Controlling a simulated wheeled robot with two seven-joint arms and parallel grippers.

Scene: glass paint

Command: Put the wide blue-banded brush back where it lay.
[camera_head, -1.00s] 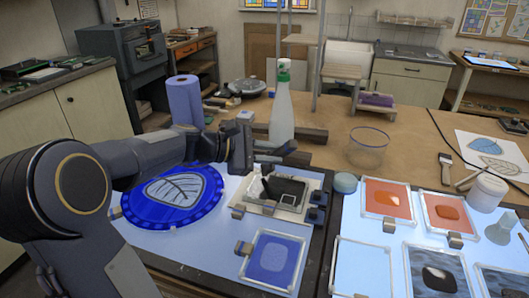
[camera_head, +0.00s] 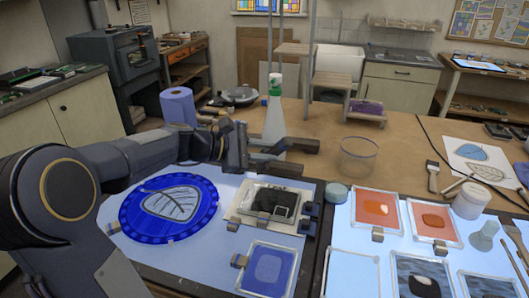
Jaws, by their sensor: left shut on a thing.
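My left gripper (camera_head: 298,158) is over the back edge of the light panel, in front of the white spray bottle, its dark fingers pointing right. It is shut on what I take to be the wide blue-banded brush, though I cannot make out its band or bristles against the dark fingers. Below it a pale tray (camera_head: 236,216) holds a dark patch and a small framed piece. Another flat brush (camera_head: 433,177) lies on the wooden table at the right; its band colour is too small to tell. My right gripper is not in view.
A round blue glass plate with a leaf drawing (camera_head: 128,218) lies left on the light panel. The spray bottle (camera_head: 274,125), blue roll (camera_head: 178,106) and clear bowl (camera_head: 358,157) stand behind. Orange panes (camera_head: 377,207) and a white jar (camera_head: 470,200) are at the right.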

